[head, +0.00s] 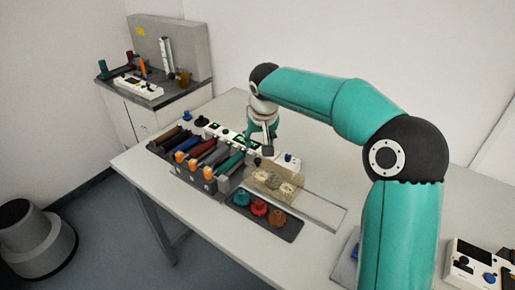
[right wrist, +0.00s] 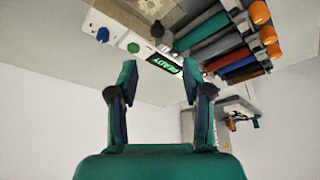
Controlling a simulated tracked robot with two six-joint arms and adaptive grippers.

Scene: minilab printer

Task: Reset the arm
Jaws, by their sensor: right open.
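My right arm (head: 345,105) is teal and reaches in from the right in the head view. Its gripper (head: 262,140) is above the back part of the table, beside the device. In the right wrist view the gripper (right wrist: 159,80) has its two teal and dark fingers apart, with nothing between them. Beyond the fingertips is the white control panel (right wrist: 112,36) with a lit READY display (right wrist: 165,65). I cannot tell exactly how far the fingers are from the panel. My left gripper is in neither view.
The table (head: 150,185) holds a row of coloured cylinders (head: 205,150) with orange ends, a beige plate (head: 262,178) and a dark tray (head: 290,232) with teal, red and orange round pieces. A control box (head: 470,270) is at the right. A cabinet (head: 150,105) stands behind left.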

